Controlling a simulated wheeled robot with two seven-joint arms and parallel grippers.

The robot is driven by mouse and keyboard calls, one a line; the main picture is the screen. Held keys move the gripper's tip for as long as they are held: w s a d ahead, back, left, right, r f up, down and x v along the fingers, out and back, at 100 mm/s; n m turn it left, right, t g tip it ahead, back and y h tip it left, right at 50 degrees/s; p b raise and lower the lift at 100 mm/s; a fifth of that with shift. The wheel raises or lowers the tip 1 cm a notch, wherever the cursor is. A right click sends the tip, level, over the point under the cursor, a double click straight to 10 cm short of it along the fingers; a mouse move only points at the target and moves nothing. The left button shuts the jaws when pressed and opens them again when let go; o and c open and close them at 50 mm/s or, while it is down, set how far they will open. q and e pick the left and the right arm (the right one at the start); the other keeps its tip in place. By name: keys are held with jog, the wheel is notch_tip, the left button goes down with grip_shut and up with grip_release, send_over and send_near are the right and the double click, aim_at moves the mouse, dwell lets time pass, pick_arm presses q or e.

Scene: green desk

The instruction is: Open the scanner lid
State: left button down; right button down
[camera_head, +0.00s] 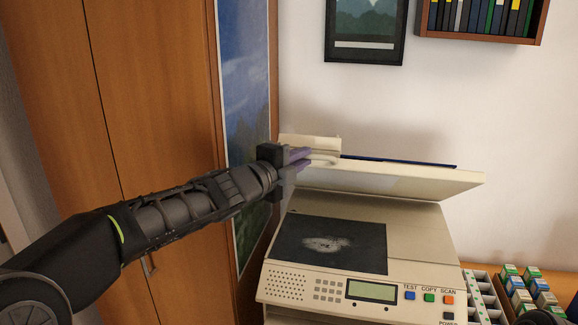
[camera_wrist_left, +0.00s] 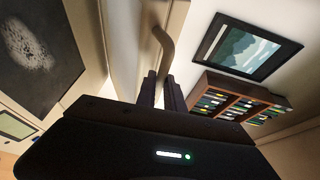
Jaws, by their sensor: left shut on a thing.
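The beige scanner (camera_head: 425,240) stands on the desk. Its lid (camera_head: 400,181) is tilted up, hinged at the back, so the dark glass (camera_head: 330,246) with a pale smudge is uncovered. My left gripper (camera_head: 300,159) is at the lid's left end, shut on the lid's curved handle (camera_head: 322,160). In the left wrist view the closed fingers (camera_wrist_left: 160,92) meet the curved handle (camera_wrist_left: 163,45), with the lid (camera_wrist_left: 124,40) beside it and the dark glass (camera_wrist_left: 38,45) at left. My right gripper is in neither view.
A wooden cabinet (camera_head: 150,130) stands close on the left. Several small boxes (camera_head: 530,290) and a white tray (camera_head: 482,297) are right of the scanner. A framed picture (camera_head: 365,30) and a bookshelf (camera_head: 480,38) hang on the wall above.

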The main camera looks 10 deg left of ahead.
pick_arm(q)
jog(key=shift+w+r, duration=0.15)
jog(key=shift+r, duration=0.05)
jog(key=c, duration=1.5)
grip_release()
jog(key=shift+o, duration=0.2)
jog(key=v, duration=0.8)
jog(key=shift+b, duration=0.45)
jog(key=shift+f, duration=0.1)
